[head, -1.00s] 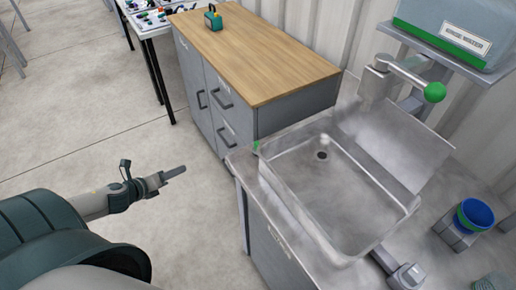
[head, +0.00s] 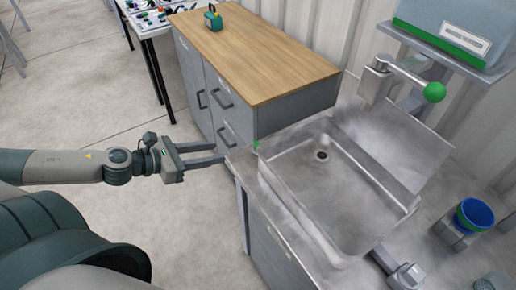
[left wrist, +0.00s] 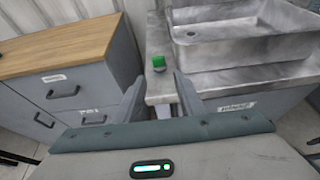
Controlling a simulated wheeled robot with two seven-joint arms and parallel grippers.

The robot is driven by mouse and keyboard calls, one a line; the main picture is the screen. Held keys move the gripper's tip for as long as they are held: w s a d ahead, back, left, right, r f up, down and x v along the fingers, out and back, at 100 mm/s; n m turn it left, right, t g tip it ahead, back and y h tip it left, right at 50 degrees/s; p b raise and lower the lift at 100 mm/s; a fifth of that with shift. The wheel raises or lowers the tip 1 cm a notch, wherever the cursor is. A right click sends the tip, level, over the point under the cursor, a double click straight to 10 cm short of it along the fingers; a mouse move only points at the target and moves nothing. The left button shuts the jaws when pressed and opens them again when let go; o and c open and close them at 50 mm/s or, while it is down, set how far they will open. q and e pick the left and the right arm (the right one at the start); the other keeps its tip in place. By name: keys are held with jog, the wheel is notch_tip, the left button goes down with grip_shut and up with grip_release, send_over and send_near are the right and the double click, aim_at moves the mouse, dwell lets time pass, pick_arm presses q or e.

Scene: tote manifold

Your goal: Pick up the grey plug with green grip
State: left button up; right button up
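The grey plug with green grip (head: 256,147) stands at the left corner of the steel sink counter; its green top shows best and its grey part is hard to make out in the head view. It also shows in the left wrist view (left wrist: 159,64), ahead of and between my fingers. My left gripper (head: 221,153) is open and empty, its two fingers pointing right toward the plug, just short of the counter corner. In the left wrist view my left gripper (left wrist: 158,94) shows its fingers apart on either side of the plug's line. My right gripper is out of view.
The steel sink basin (head: 320,190) lies right of the plug. A wooden-topped cabinet (head: 255,55) stands behind. Open floor lies left of the counter.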

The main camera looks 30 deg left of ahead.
pick_arm(q)
jog(key=shift+w, duration=0.1)
jog(key=p, duration=0.2)
send_near(256, 146)
jog(key=shift+x, duration=1)
jog(key=shift+p+x, duration=0.75)
jog(key=shift+x, duration=0.85)
jog(key=shift+w+d, duration=0.2)
jog(key=shift+d, duration=0.05)
